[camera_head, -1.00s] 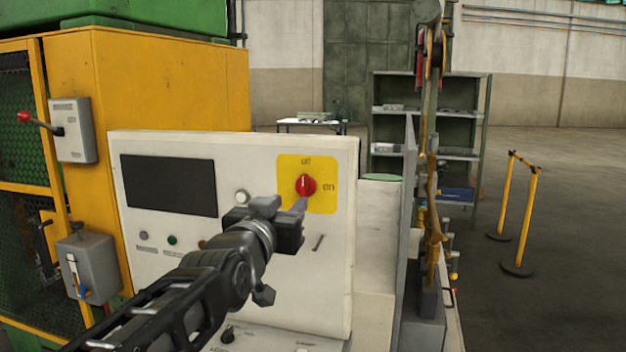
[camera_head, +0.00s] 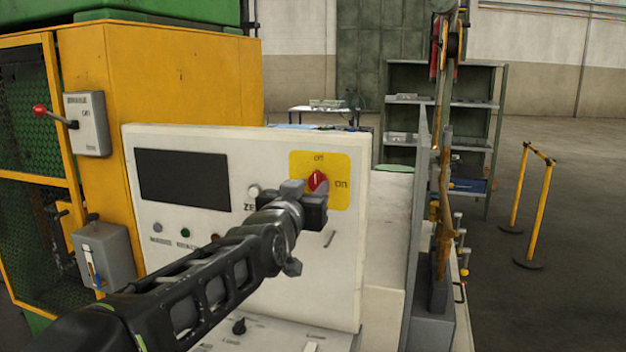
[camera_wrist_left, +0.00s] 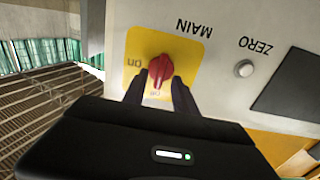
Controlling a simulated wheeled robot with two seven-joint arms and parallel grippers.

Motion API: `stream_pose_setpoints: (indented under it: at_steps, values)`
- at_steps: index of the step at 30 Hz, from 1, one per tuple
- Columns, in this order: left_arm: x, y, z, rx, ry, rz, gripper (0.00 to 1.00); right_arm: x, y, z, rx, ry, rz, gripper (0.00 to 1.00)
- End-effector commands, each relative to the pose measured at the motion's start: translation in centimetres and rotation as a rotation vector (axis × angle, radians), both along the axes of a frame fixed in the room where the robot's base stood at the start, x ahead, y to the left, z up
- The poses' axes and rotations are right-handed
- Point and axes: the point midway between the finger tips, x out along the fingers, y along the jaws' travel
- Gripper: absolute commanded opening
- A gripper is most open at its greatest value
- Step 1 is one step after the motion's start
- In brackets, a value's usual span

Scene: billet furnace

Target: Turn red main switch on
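The red main switch (camera_head: 318,181) is a rotary knob on a yellow plate (camera_head: 338,193) at the upper right of the white control panel. OFF is printed above it and ON to its right. In the left wrist view, which sees the panel upside down, the knob (camera_wrist_left: 160,70) points roughly at the OFF mark. My left gripper (camera_head: 312,195) is at the knob and hides its lower part in the head view. In the wrist view its fingers (camera_wrist_left: 158,88) are apart, one on each side of the knob, with small gaps showing. My right gripper is not in view.
The panel also has a dark screen (camera_head: 183,176), a white ZERO button (camera_head: 254,191) and small buttons below. A yellow cabinet with a red-handled lever (camera_head: 40,110) stands at left. A grey partition with hanging tools is to the right of the panel.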

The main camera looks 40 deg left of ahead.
Motion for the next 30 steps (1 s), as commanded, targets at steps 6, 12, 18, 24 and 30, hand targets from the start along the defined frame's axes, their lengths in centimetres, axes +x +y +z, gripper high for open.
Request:
stream_pose_setpoints:
  at_steps: [6,12,18,24,30]
  values:
    - [1.56,0.59,0.07,-0.001,-0.001,0.001,0.34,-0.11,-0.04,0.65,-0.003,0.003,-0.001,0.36]
    - [1.60,0.59,-0.01,0.000,-0.001,0.000,0.34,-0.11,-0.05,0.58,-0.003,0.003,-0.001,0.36]
    - [1.59,0.57,-0.01,0.000,-0.001,0.000,0.21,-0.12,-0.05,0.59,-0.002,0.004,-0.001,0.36]
    - [1.58,0.57,-0.01,0.000,0.000,0.000,0.04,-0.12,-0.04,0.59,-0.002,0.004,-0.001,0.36]
    - [1.58,0.56,-0.01,0.000,0.000,0.000,0.00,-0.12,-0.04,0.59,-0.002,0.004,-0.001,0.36]
